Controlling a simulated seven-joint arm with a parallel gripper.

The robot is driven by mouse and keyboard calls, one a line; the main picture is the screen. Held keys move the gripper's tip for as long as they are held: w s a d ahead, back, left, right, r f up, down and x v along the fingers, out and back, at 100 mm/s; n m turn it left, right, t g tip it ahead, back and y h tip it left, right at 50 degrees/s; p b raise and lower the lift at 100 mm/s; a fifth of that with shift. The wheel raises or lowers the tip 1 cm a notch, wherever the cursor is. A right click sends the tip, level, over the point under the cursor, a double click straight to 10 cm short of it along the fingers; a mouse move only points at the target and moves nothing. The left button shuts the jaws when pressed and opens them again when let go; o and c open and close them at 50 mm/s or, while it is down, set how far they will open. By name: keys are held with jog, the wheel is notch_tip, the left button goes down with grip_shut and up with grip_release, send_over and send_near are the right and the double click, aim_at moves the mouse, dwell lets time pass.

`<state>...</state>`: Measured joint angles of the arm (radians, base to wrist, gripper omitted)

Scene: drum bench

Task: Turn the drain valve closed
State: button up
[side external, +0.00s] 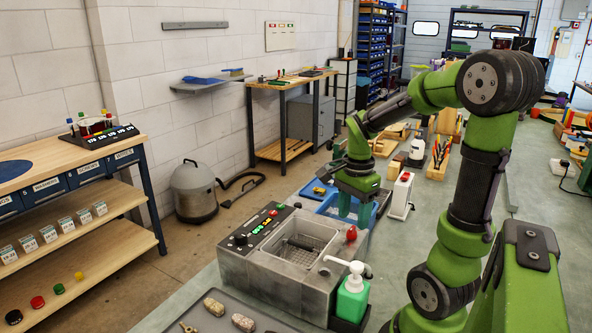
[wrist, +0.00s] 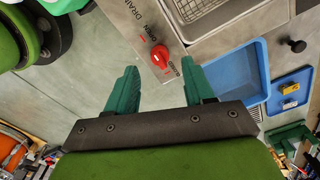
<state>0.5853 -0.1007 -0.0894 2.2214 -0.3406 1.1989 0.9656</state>
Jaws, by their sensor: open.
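The drain valve is a red round knob (side external: 351,233) on the right end of the steel wash unit (side external: 285,275). In the wrist view the red knob (wrist: 160,56) shows beside printed DRAIN, OPEN and CLOSED labels. Its exact pointer direction is too small to tell. My gripper (wrist: 160,72) is open, with its two green fingers apart and the knob showing just beyond the gap between their tips. Nothing is between the fingers. In the side view my gripper (side external: 355,211) hangs pointing down behind the knob, apart from it.
A blue tray (wrist: 257,64) lies beside the wash unit. A green soap bottle with a white pump (side external: 352,290) stands at the unit's front right. A wire basket (wrist: 195,8) sits in the basin.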

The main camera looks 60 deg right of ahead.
aim_at(352, 228)
jog(key=shift+f, duration=1.85)
grip_shut()
